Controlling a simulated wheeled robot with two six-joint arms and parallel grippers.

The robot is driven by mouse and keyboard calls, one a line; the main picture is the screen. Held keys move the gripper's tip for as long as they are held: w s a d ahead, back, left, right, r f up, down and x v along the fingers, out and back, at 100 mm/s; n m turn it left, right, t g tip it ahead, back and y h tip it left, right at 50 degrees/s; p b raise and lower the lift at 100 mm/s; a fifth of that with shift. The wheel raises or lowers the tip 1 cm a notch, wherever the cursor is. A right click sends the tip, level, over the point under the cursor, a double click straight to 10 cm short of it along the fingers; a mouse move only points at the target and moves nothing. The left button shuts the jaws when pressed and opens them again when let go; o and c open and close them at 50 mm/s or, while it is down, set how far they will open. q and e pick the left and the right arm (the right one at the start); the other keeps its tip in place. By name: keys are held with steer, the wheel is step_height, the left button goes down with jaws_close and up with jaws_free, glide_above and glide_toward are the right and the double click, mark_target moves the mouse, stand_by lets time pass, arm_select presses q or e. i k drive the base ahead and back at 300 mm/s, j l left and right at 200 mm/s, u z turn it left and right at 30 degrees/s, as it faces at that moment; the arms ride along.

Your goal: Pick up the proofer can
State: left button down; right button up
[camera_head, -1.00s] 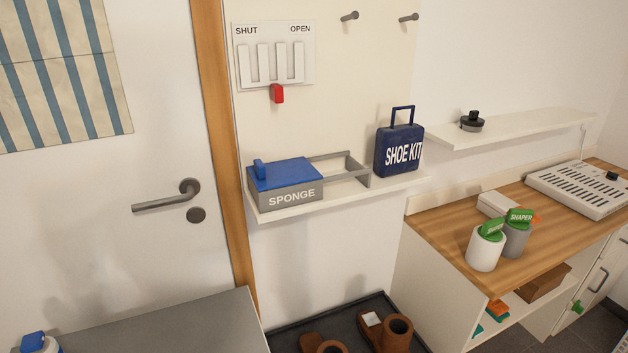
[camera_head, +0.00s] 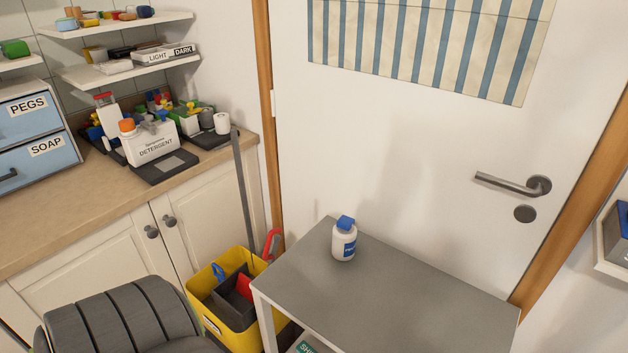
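A white can with a blue cap and a blue label (camera_head: 344,240) stands upright on the grey table (camera_head: 400,290), near its back left edge. Its label is too small to read in full, so I cannot be sure it is the proofer can. Nothing touches it. Neither of my grippers shows in the head view.
A white door with a lever handle (camera_head: 513,185) is behind the table. A yellow bin (camera_head: 237,318) with items stands left of the table, and a dark padded seat (camera_head: 125,318) is at the front left. The left counter (camera_head: 100,212) holds a detergent box (camera_head: 152,145).

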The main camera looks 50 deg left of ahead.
mark_target(343, 242)
steer(key=u, duration=1.25)
